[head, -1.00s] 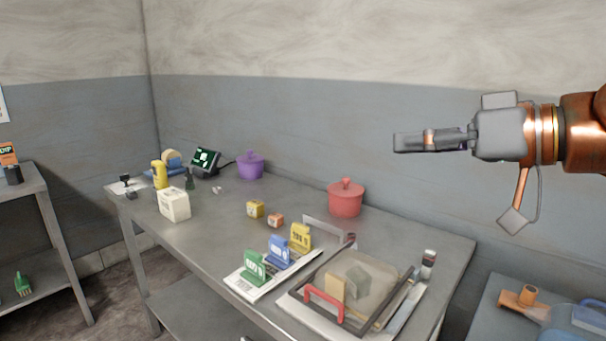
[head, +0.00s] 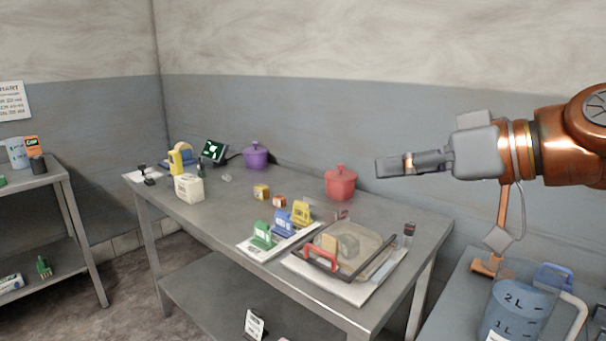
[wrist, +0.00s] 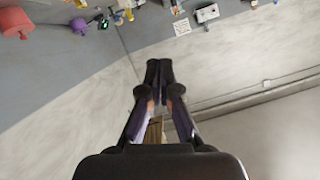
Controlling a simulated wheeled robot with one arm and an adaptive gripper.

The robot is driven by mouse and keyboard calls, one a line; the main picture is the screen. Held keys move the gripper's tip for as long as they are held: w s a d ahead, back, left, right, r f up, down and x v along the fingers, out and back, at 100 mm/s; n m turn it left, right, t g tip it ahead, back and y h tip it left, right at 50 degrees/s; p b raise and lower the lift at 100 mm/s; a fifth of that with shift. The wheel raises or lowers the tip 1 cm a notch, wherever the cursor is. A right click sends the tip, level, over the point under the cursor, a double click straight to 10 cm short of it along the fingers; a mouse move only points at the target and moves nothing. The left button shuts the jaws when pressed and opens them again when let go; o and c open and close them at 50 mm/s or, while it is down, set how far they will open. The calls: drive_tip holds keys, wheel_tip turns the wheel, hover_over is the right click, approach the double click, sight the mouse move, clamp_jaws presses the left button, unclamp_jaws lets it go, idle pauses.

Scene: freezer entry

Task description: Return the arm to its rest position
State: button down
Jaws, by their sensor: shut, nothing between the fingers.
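My gripper (head: 384,168) is at the right of the head view, held level in the air with its fingers pointing left. It is above and to the right of the steel table (head: 205,232), clear of everything on it. Its fingers are together with nothing between them. In the wrist view my gripper (wrist: 159,64) shows its two fingertips meeting, against bare wall.
On the table are a red pot (head: 340,184), a purple pot (head: 256,156), a white box (head: 189,188), colored tags on a sheet and a tray with a red handle (head: 320,258). A blue measuring jug (head: 512,312) stands at lower right. A shelf (head: 50,178) is at left.

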drive_tip(key=s+a+f+m+g+h+p, duration=0.1)
drive_tip(key=s+a+f+g+h+p, duration=0.2)
drive_tip(key=f, duration=0.5)
drive_tip(key=s+a+f+m+g+h+p, duration=0.1)
drive_tip(key=s+f+g+h+p, duration=0.2)
drive_tip(key=f, duration=0.4)
drive_tip(key=s+d+f+m+g+h+p, duration=0.1)
drive_tip(key=s+d+f+m+g+h, duration=0.1)
drive_tip(key=s+d+f, duration=0.3)
drive_tip(key=s+d+f+m+g+h+p, duration=0.2)
drive_tip(key=s+d+f, duration=0.3)
drive_tip(key=s+f, duration=0.3)
drive_tip(key=shift+s+d+m+h, duration=0.25)
drive_tip(key=shift+s+m+h, duration=0.25)
drive_tip(key=shift+s+h, duration=0.4)
